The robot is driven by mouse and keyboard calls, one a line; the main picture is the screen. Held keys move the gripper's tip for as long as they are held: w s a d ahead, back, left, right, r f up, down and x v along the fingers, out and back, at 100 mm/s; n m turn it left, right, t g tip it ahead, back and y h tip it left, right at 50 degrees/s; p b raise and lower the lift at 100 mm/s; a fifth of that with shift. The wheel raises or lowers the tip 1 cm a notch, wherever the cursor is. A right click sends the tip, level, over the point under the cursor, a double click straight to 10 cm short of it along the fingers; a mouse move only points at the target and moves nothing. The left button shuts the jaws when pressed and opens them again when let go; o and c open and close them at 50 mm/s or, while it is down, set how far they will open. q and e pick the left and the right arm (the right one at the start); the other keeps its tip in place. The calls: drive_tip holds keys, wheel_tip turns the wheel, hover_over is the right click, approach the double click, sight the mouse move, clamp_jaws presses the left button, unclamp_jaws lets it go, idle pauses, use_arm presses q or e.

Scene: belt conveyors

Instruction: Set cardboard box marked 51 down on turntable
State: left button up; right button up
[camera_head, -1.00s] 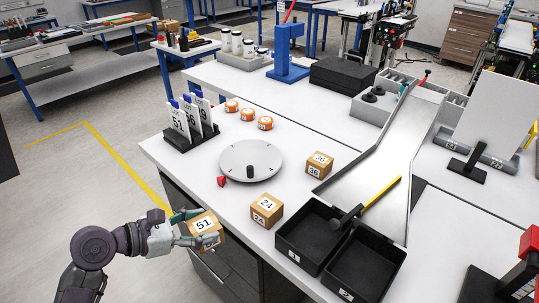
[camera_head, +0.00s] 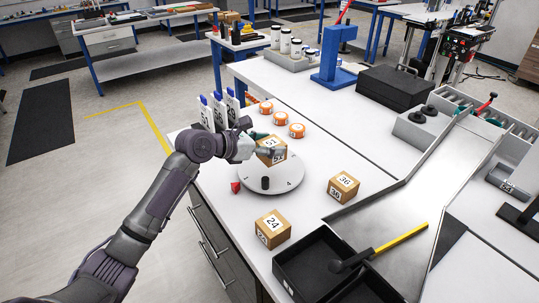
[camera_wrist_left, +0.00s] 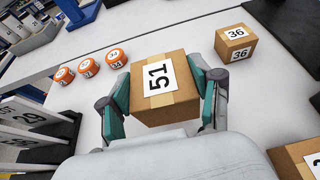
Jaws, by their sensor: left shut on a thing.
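The cardboard box marked 51 (camera_head: 272,153) is in my left gripper (camera_head: 258,148), over the far part of the round grey turntable (camera_head: 285,183). In the left wrist view the box (camera_wrist_left: 180,95) sits between both fingers, its label facing up. I cannot tell whether its underside touches the turntable. The turntable's near part, with a dark knob, shows in the head view; the box and gripper hide some of its far part. My right gripper is not in view.
Boxes marked 36 (camera_head: 343,187) and 24 (camera_head: 273,229) stand right of and in front of the turntable. Several orange rolls (camera_head: 280,118) lie behind it. Numbered cards in a rack (camera_head: 222,108) stand behind my gripper. Black trays (camera_head: 309,262) and a metal chute (camera_head: 440,200) are at right.

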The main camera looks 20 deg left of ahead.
sight(269, 143)
use_arm(q)
drive_tip(key=w, duration=0.1)
drive_tip(key=w+f, duration=0.1)
drive_tip(key=shift+w+a+f, duration=0.3)
drive_tip(key=shift+a, duration=0.1)
drive_tip(key=shift+w+f, duration=0.1)
drive_tip(key=shift+w, duration=0.1)
drive_tip(key=shift+a+f, duration=0.1)
drive_tip(key=shift+f, duration=0.05)
wheel_tip(269, 143, down, 4)
drive_tip(key=shift+r, duration=0.1)
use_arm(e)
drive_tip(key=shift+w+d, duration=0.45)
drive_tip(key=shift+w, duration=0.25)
use_arm(q)
drive_tip(key=o, duration=1.2)
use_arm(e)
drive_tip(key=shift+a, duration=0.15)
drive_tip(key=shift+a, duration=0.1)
